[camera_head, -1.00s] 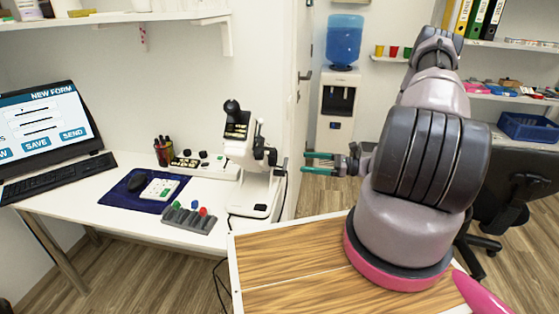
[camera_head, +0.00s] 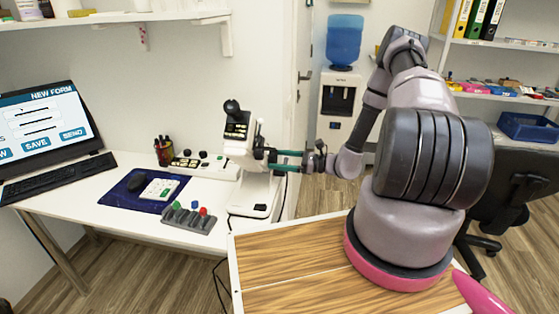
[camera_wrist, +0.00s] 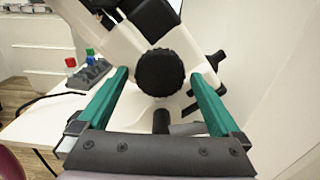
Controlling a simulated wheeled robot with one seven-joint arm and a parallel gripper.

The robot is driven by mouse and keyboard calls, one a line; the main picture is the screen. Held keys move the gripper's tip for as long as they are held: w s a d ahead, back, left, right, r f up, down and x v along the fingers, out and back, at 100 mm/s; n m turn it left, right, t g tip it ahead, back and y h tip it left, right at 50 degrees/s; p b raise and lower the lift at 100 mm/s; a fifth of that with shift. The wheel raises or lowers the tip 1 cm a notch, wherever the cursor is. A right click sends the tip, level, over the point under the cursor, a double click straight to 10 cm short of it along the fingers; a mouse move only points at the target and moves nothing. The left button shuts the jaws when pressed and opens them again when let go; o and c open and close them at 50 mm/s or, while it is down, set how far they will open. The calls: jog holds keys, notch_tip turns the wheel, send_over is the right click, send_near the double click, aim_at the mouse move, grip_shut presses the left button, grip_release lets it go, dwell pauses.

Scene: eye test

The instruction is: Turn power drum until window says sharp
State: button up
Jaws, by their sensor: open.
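The white eye-test instrument (camera_head: 240,153) stands on the right end of the white desk. A black ribbed drum (camera_wrist: 160,72) on its side faces the wrist camera, and I take it for the power drum. My gripper (camera_head: 278,160) is at the instrument's right side. In the wrist view its two green fingers (camera_wrist: 162,82) are spread, one to each side of the drum. I cannot tell whether they touch it. A small panel (camera_head: 237,130) on top of the instrument is too small to read, and I cannot make out the window's word.
The desk (camera_head: 100,205) also holds a monitor (camera_head: 45,125), a keyboard (camera_head: 58,178), a mouse pad (camera_head: 130,197) and a grey block with coloured knobs (camera_head: 188,218). A wood-topped surface (camera_head: 290,275) lies below my arm. A water dispenser (camera_head: 338,105) stands behind.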

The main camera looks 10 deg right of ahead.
jog(key=shift+c, duration=0.3)
jog(key=c, duration=1.3)
jog(key=shift+o, duration=0.2)
jog(key=m, duration=0.5)
jog(key=shift+m, duration=0.3)
jog(key=o, duration=1.3)
jog(key=v, duration=1.1)
